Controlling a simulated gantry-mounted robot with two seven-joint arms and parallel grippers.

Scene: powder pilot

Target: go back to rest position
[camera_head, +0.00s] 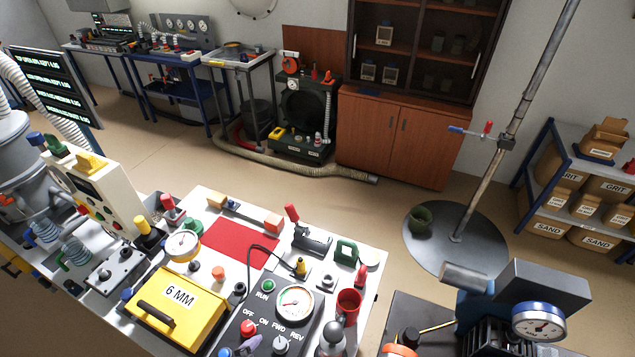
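Neither of my grippers shows in the head view, and I see no part of my arms that I can be sure of. The white worktable (371,262) fills the lower middle. On it are a red mat (238,243), a yellow case marked 6 MM (178,312), a dark control box with a gauge (294,303) and a red cup (348,303). Whether my grippers hold anything cannot be seen.
A control panel (98,190) stands at the table's left. A motor unit with a gauge (538,322) is at the lower right. A pole on a round base (456,246) stands behind it. Shelves with boxes (590,180) are at right. Open floor (150,155) lies behind the table.

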